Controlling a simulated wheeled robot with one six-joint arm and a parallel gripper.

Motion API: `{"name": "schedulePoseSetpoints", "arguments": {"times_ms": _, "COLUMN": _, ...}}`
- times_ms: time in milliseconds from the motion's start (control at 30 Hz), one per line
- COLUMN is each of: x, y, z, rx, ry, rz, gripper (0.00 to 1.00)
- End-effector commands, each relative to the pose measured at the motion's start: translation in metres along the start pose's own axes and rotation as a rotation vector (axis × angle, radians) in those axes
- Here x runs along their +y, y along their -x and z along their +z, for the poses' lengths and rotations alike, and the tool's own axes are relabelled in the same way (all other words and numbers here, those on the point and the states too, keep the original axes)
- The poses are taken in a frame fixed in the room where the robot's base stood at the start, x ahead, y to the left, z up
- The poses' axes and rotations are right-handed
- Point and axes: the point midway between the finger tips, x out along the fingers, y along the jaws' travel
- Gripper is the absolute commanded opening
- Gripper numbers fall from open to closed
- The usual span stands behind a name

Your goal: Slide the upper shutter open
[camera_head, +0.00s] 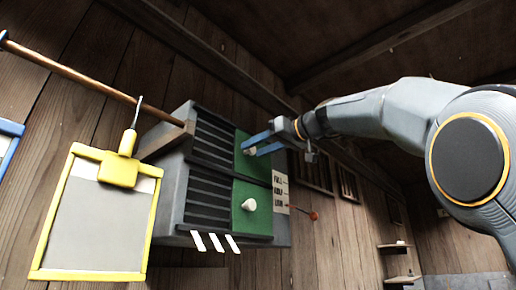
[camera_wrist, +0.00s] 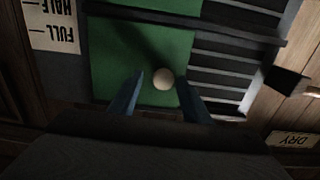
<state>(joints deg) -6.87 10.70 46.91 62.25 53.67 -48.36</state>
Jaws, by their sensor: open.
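The upper shutter (camera_head: 241,166) is a green panel on the right part of a grey slatted vent box on the wooden wall; dark slats show to its left. Its pale round knob (camera_head: 252,152) is partly hidden by the fingers in the head view. My gripper (camera_head: 251,149) is open, its two blue fingers reaching to the knob from the right. In the wrist view, which is upside down, the knob (camera_wrist: 163,78) stands between the open fingers (camera_wrist: 163,84), nearer the right one, with gaps on both sides.
The lower green shutter (camera_head: 259,220) with its own white knob (camera_head: 249,204) is directly below. A label reading FULL, HALF, LOW (camera_head: 280,192) and a red-tipped lever (camera_head: 314,216) are at the right.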

Motion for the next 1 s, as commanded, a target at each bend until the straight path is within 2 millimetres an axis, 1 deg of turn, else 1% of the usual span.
{"name": "schedulePoseSetpoints", "arguments": {"times_ms": 67, "x": 0.0, "y": 0.003, "z": 0.0, "rx": 0.0, "ry": 0.001, "rz": 0.0, "gripper": 0.44}}
{"name": "schedulePoseSetpoints", "arguments": {"times_ms": 167, "x": 0.0, "y": 0.013, "z": 0.001, "rx": 0.001, "ry": 0.002, "rz": 0.001, "gripper": 0.44}}
{"name": "schedulePoseSetpoints", "arguments": {"times_ms": 400, "x": 0.001, "y": 0.052, "z": 0.003, "rx": 0.001, "ry": 0.002, "rz": 0.003, "gripper": 0.44}}
{"name": "schedulePoseSetpoints", "arguments": {"times_ms": 500, "x": 0.001, "y": 0.065, "z": 0.002, "rx": 0.001, "ry": 0.002, "rz": 0.003, "gripper": 0.44}}
{"name": "schedulePoseSetpoints", "arguments": {"times_ms": 600, "x": 0.002, "y": 0.074, "z": 0.001, "rx": 0.001, "ry": 0.0, "rz": 0.003, "gripper": 0.44}}
{"name": "schedulePoseSetpoints", "arguments": {"times_ms": 733, "x": 0.001, "y": 0.078, "z": 0.001, "rx": 0.0, "ry": 0.0, "rz": 0.002, "gripper": 0.44}}
{"name": "schedulePoseSetpoints", "arguments": {"times_ms": 1000, "x": 0.001, "y": 0.078, "z": 0.0, "rx": 0.0, "ry": 0.0, "rz": 0.001, "gripper": 0.44}}
